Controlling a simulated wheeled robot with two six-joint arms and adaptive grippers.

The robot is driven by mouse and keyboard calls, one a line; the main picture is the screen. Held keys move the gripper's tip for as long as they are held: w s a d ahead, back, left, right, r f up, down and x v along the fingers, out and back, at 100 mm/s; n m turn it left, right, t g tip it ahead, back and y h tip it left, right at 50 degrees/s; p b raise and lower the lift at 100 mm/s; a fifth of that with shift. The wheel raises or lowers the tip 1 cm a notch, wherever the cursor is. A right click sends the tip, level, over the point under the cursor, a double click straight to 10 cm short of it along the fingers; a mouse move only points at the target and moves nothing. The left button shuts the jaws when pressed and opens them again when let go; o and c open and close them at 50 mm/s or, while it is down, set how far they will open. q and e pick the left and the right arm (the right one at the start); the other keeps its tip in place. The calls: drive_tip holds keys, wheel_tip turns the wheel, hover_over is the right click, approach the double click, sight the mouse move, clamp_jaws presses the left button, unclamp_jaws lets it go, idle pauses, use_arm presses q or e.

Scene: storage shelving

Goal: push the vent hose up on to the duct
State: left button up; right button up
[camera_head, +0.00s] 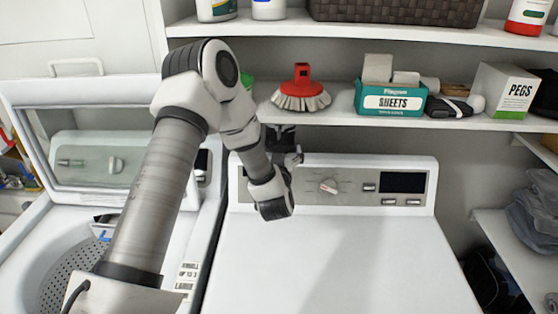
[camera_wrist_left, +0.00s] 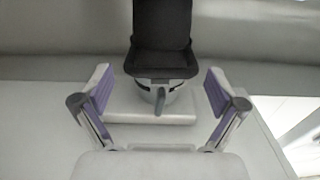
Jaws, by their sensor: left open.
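My left arm reaches over the dryer (camera_head: 330,250) to the back edge of its control panel. The left gripper (camera_head: 288,150) shows there only as a small dark shape, partly behind my wrist. In the left wrist view its two purple-padded fingers are spread wide and empty. Beyond and between them is a black part (camera_wrist_left: 160,55) with a silver clamp-like band (camera_wrist_left: 175,94) and a small grey tab at its lower end. I cannot tell whether this is the vent hose or the duct. Neither is plainly seen in the head view. My right gripper is out of view.
A shelf above the dryer holds a red brush (camera_head: 302,90), a teal dryer-sheets box (camera_head: 390,100) and a pegs box (camera_head: 503,90), close above my gripper. An open washer (camera_head: 60,220) stands at left. The dryer top is clear.

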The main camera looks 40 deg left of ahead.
use_arm(q)
drive_tip(key=v, duration=0.9)
drive_tip(key=shift+s+d, duration=0.25)
drive_tip(key=shift+d, duration=0.1)
drive_tip(key=shift+f, duration=0.1)
